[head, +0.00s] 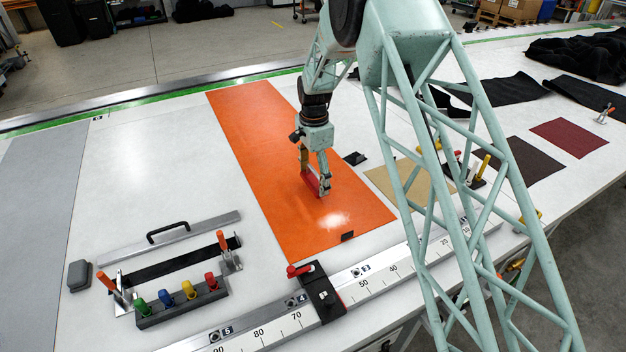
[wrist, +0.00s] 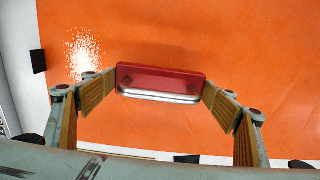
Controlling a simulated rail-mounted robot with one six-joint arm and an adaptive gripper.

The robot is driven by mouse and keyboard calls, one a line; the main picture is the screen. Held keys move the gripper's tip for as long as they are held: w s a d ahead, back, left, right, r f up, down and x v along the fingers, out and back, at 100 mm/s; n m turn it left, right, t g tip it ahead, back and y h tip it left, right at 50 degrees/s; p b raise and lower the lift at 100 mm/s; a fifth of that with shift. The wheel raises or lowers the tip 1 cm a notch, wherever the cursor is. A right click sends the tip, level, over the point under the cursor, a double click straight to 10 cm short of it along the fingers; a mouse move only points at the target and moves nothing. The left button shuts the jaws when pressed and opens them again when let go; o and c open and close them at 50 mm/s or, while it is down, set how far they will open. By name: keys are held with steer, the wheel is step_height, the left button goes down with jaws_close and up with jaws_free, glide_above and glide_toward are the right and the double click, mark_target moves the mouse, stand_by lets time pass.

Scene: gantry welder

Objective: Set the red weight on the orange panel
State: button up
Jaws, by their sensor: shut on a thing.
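The orange panel (head: 275,140) is a long flat sheet on the white table; it fills most of the wrist view (wrist: 230,45). My gripper (head: 316,178) points down over the near half of the panel, shut on the red weight. I cannot tell whether the weight's underside touches the panel. The fingers hide part of the weight in the head view.
A ruler rail (head: 390,283) with a black and red slider (head: 322,295) runs along the near edge. A tool rack (head: 180,300) with coloured handles stands at lower left. A small black piece (head: 347,236) sits at the panel's near edge. A tan sheet (head: 385,185) lies right of the panel.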

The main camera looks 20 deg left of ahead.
mark_target(314, 181)
steer(key=shift+f, duration=1.65)
steer(key=shift+f, duration=0.15)
steer(key=o, duration=1.4)
step_height(314, 181, up, 12)
steer(key=shift+f, duration=0.1)
steer(key=shift+r, duration=0.2)
